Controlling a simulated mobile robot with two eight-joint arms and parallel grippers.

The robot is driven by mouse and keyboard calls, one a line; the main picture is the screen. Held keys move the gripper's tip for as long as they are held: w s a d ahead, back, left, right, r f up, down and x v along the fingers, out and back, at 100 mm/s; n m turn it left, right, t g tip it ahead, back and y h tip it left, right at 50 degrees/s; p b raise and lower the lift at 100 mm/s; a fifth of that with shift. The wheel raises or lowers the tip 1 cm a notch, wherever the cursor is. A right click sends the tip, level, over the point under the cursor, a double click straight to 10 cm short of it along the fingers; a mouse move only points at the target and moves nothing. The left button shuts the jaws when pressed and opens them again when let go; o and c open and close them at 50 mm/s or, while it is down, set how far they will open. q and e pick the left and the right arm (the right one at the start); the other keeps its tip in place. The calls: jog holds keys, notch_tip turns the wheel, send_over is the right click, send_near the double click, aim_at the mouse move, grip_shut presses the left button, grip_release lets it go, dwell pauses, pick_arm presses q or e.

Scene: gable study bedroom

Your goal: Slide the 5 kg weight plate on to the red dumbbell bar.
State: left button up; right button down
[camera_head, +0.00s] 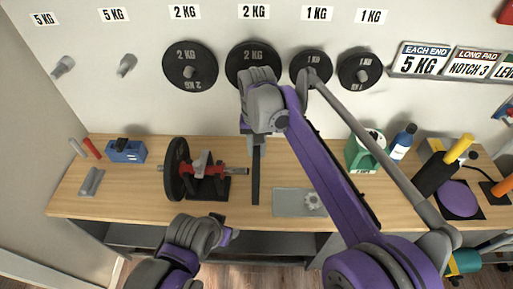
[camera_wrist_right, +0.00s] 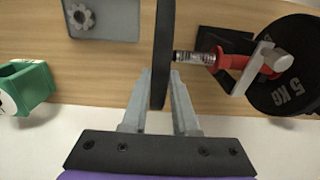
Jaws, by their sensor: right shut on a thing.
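The red dumbbell bar (camera_head: 232,170) lies level in a dark cradle on the bench; it also shows in the wrist view (camera_wrist_right: 232,62). One black plate marked 5 KG (camera_wrist_right: 290,70) sits on its left end in the head view (camera_head: 175,168). My right gripper (camera_head: 257,142) is shut on a second black plate (camera_head: 256,178), held upright and edge-on. In the wrist view this held plate (camera_wrist_right: 162,50) stands right beside the bar's bare silver end; whether they touch I cannot tell. My left gripper (camera_head: 222,232) is low in front of the bench, its jaws unclear.
A grey tray (camera_head: 285,203) is right of the held plate. A green container (camera_head: 364,150), blue-white bottle (camera_head: 403,142) and black roller (camera_head: 437,174) stand farther right. A blue box (camera_head: 125,151) is at left. Wall plates (camera_head: 190,52) hang behind; both 5 KG pegs (camera_head: 126,65) are bare.

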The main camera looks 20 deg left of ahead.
jog(key=shift+p, duration=0.35)
dwell(0.7)
jog(key=s+a+p, duration=0.2)
jog(key=a, duration=0.6)
jog(key=shift+s+a, duration=0.2)
jog(key=shift+a, duration=0.1)
dwell(3.2)
jog(key=c, duration=0.6)
grip_release()
notch_tip(320, 180, up, 11)
jog(key=p, duration=0.1)
jog(key=shift+f, duration=0.1)
